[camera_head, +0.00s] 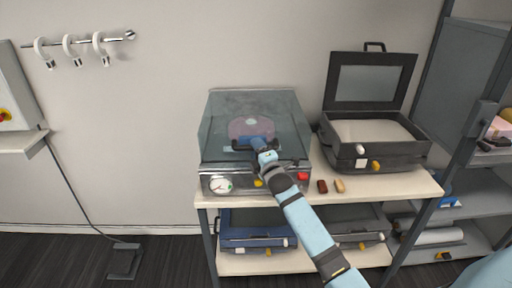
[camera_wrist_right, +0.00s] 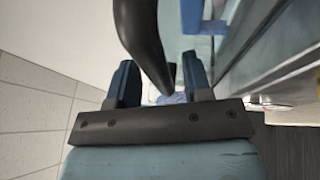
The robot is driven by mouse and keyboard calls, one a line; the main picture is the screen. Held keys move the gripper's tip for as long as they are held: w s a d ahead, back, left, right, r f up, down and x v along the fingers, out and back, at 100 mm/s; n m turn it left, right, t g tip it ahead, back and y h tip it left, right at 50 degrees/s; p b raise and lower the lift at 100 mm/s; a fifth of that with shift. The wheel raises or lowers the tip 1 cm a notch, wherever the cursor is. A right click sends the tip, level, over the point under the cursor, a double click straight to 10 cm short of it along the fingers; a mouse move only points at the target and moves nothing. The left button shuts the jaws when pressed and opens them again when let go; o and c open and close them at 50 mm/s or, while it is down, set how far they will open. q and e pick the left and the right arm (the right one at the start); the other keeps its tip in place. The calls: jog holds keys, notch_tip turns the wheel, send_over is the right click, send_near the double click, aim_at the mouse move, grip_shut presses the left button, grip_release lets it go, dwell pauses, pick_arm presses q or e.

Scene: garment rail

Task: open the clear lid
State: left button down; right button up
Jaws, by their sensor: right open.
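The clear lid (camera_head: 228,108) is a grey-tinted see-through cover lying shut over a boxy machine (camera_head: 240,185) on the left of the table. A round pinkish shape shows through it. My right gripper (camera_head: 255,143) is over the lid's front part, by a dark handle-like bar. In the right wrist view, my right gripper (camera_wrist_right: 160,84) has its two blue fingers apart. A dark curved bar (camera_wrist_right: 142,42) reaches down between them; I cannot tell if either finger touches it. My arm hides part of the machine's front. My left gripper is not seen.
An open dark case (camera_head: 375,158) stands right of the machine, its lid up. Small red and tan pieces (camera_head: 339,186) lie on the table (camera_head: 400,186) in front. Closed cases (camera_head: 250,232) sit on the lower shelf. A grey cabinet (camera_head: 468,80) stands at right.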

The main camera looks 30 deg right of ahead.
jog(key=shift+w+r, duration=0.1)
jog(key=shift+w, duration=0.3)
jog(key=shift+c, duration=0.3)
